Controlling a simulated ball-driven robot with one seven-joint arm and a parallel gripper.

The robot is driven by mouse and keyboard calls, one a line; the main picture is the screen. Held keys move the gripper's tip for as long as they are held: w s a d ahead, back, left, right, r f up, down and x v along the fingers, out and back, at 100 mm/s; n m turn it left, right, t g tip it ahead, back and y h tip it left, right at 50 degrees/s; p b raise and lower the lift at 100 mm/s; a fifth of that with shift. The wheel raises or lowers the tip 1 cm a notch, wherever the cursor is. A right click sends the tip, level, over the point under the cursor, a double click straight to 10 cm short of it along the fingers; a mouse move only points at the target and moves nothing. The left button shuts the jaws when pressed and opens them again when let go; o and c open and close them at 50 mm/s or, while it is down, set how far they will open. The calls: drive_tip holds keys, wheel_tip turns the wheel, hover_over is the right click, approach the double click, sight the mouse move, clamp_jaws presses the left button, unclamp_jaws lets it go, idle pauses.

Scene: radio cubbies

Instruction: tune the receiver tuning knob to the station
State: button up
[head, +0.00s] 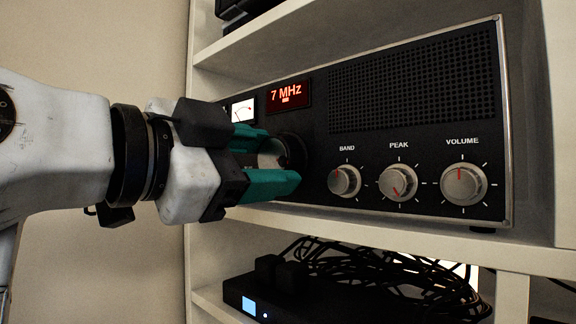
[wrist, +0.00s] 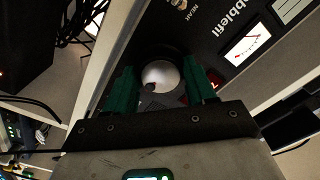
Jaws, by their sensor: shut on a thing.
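The receiver (head: 400,125) is a black-fronted radio on a white shelf in the head view. Its red display (head: 288,94) reads 7 MHz, and a lit meter (head: 243,109) sits left of it. The silver tuning knob (head: 270,153) is partly hidden by my green fingers. My gripper (head: 284,160) is shut on the knob, with one finger above and one below it. In the wrist view the knob's round silver face (wrist: 161,75) shows between the two green fingers.
Small knobs for band (head: 344,181), peak (head: 398,182) and volume (head: 464,184) are right of my gripper. A black device (head: 300,294) and tangled black cables (head: 385,275) lie on the shelf below. A shelf upright (head: 190,100) stands behind my gripper's left side.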

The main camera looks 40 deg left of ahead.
idle(0.4)
drive_tip(key=o, duration=1)
drive_tip(key=s, duration=0.3)
drive_tip(key=s+b, duration=0.1)
drive_tip(key=s, duration=0.3)
drive_tip(key=s+b, duration=0.1)
drive_tip(key=s, duration=0.2)
drive_tip(key=shift+s+a, duration=0.4)
